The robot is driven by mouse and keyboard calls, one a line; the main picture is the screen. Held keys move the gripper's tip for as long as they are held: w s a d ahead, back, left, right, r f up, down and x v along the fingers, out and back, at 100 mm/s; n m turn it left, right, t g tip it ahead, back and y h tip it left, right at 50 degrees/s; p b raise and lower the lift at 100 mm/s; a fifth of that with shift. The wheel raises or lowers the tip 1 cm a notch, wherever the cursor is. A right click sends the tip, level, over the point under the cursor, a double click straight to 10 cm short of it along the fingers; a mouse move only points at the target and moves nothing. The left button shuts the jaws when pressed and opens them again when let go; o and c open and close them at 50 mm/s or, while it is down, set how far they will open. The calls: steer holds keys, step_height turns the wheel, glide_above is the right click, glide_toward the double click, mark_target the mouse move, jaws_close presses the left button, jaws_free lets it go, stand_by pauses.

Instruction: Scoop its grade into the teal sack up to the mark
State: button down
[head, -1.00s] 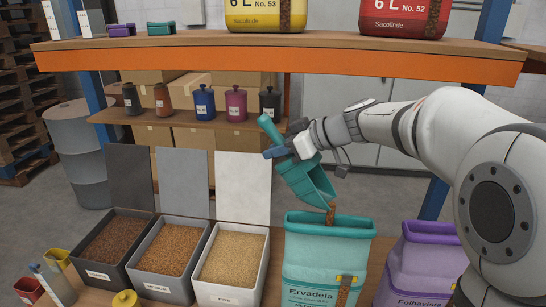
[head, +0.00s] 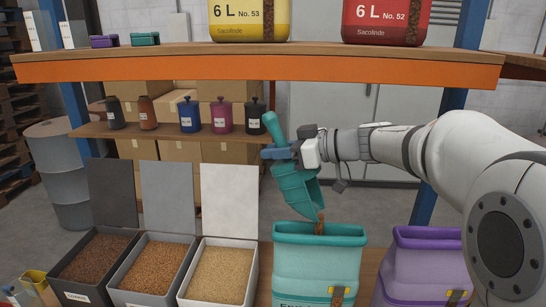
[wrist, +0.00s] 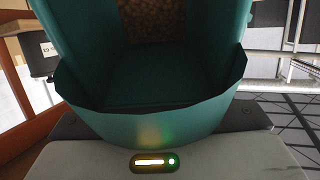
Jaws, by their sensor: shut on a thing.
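My gripper (head: 283,151) is shut on a teal scoop (head: 299,192), held tilted mouth-down over the teal sack (head: 318,258). A thin brown stream of grain (head: 319,226) falls from the scoop's lip into the sack's open top. The sack stands upright with a yellow-framed window strip (head: 340,291) on its front; its lower part is cut off, and the fill level inside is hidden. In the wrist view the scoop (wrist: 150,120) fills the picture, with brown grain (wrist: 182,22) showing beyond its rim. Three open bins hold dark brown (head: 95,258), mid-brown (head: 150,264) and pale grain (head: 223,272).
A purple sack (head: 425,262) stands right of the teal one. A shelf (head: 250,68) crosses above, bearing a yellow sack (head: 248,18) and a red sack (head: 390,20). Several lidded canisters (head: 190,114) stand on a lower shelf behind. Small scoops (head: 32,280) lie at the left.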

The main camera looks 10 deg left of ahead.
mark_target(288, 145)
steer(key=shift+s+d+r+t+y+b, duration=0.2)
steer(key=shift+d+y+b, duration=0.45)
steer(key=shift+b, duration=1.55)
steer(key=shift+s+d+r+t+y+b, duration=0.1)
steer(key=shift+s+d+r+y+b, duration=0.55)
steer(key=shift+b, duration=1.5)
steer(key=shift+w+d+f+y+b, duration=0.15)
steer(key=shift+d+y+b, duration=0.25)
steer(key=shift+d+b, duration=0.9)
steer(key=shift+a+t+b, duration=0.1)
steer(key=shift+t+b, duration=0.2)
steer(key=shift+b, duration=0.7)
steer(key=shift+s+d+r+y+b, duration=0.2)
steer(key=shift+d+y+b, duration=0.15)
steer(key=shift+b, duration=0.25)
steer(key=shift+d+r+b, duration=0.1)
steer(key=shift+d+b, duration=0.05)
steer(key=shift+b, duration=0.3)
steer(key=shift+s+d+r+y+b, duration=0.15)
steer(key=shift+d+y+b, duration=0.25)
steer(key=shift+b, duration=0.25)
steer(key=shift+r, duration=0.15)
